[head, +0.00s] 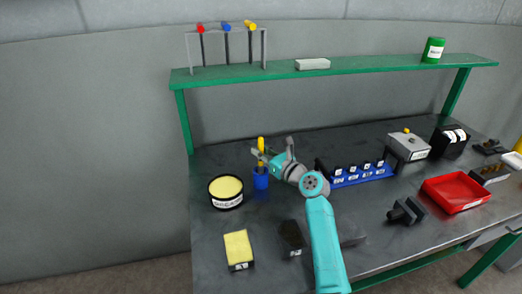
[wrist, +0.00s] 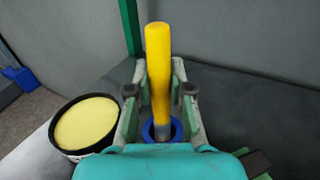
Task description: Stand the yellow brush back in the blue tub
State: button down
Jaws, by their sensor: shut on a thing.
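The yellow brush (wrist: 158,70) is upright between the fingers of my gripper (wrist: 160,92). Its lower end is at the mouth of the blue tub (wrist: 176,129) in the wrist view. In the head view the brush (head: 261,144) shows above the blue tub (head: 261,181), which stands on the bench. My gripper (head: 263,156) is shut on the brush just over the tub. The brush's lower tip is hidden, so I cannot tell how deep it sits.
A round pot with a yellow top (head: 226,188) stands just left of the tub. A yellow sponge block (head: 239,247) and a dark block (head: 292,236) lie in front. A blue rack (head: 362,177) stands to the right, and a red tray (head: 455,193) beyond. A green shelf (head: 350,68) runs above.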

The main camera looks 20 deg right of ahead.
aim_at(261, 171)
jog(key=shift+f, duration=1.2)
jog(key=shift+s+f, duration=0.1)
jog(key=shift+f, duration=0.35)
jog(key=c, duration=1)
grip_release()
jog(key=shift+o, duration=0.2)
jog(key=r+v, duration=0.1)
jog(key=v, duration=0.6)
jog(key=shift+s+d+r, duration=0.2)
jog(key=shift+s+d, duration=0.05)
jog(key=shift+s, duration=0.1)
